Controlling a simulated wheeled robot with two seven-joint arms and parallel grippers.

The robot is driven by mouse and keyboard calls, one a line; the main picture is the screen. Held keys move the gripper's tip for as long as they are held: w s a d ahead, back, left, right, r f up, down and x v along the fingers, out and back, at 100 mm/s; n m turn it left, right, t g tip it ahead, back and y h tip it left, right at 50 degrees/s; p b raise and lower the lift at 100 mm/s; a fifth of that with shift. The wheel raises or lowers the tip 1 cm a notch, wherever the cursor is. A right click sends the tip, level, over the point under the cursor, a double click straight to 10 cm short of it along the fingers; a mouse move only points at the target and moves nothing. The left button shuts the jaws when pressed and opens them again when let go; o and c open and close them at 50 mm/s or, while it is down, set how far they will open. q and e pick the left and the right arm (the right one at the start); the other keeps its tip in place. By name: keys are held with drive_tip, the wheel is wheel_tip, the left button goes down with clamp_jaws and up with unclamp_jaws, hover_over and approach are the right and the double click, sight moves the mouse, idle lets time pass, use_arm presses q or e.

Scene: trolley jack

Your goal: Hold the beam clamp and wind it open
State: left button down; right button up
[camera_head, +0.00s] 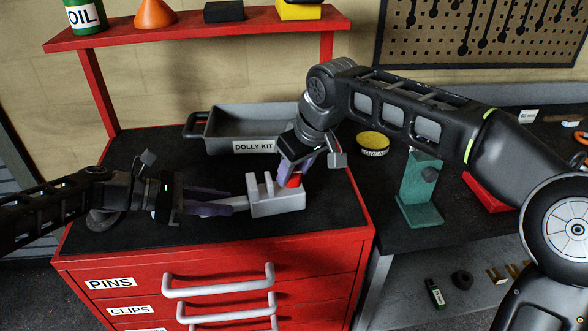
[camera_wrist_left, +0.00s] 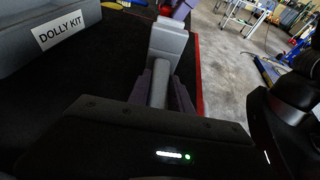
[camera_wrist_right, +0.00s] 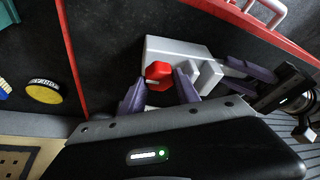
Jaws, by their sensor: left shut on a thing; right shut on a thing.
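The beam clamp (camera_head: 278,202) is a light grey block with upright jaws, lying on the black top of the red cabinet. Its grey bar handle (camera_wrist_left: 159,84) sticks out towards my left arm. My left gripper (camera_head: 238,204) is shut on this handle from the left, its purple fingers on either side. My right gripper (camera_head: 294,176) comes down from above and is shut on the knob, which is partly hidden by the fingers in the head view.
A grey tray labelled DOLLY KIT (camera_head: 250,128) stands just behind the clamp. A yellow-lidded grease tin (camera_head: 372,142) and a teal stand (camera_head: 420,190) are on the dark bench at right. A red shelf (camera_head: 200,27) spans above. Cabinet top at front left is clear.

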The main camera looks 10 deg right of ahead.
clamp_jaws()
drive_tip(key=shift+n, duration=0.5)
drive_tip(key=n, duration=0.2)
drive_tip(key=n+g+y, duration=0.1)
drive_tip(key=n, duration=0.1)
drive_tip(key=shift+w+d+n+g+y, duration=0.15)
drive_tip(key=shift+n+g+y, duration=0.15)
drive_tip(key=n+g, duration=0.1)
drive_tip(key=n, duration=0.2)
drive_tip(key=shift+w, duration=0.1)
drive_tip(key=shift+f+n+g, duration=0.25)
drive_tip(key=shift+n+g, duration=0.25)
drive_tip(key=shift+n, duration=0.8)
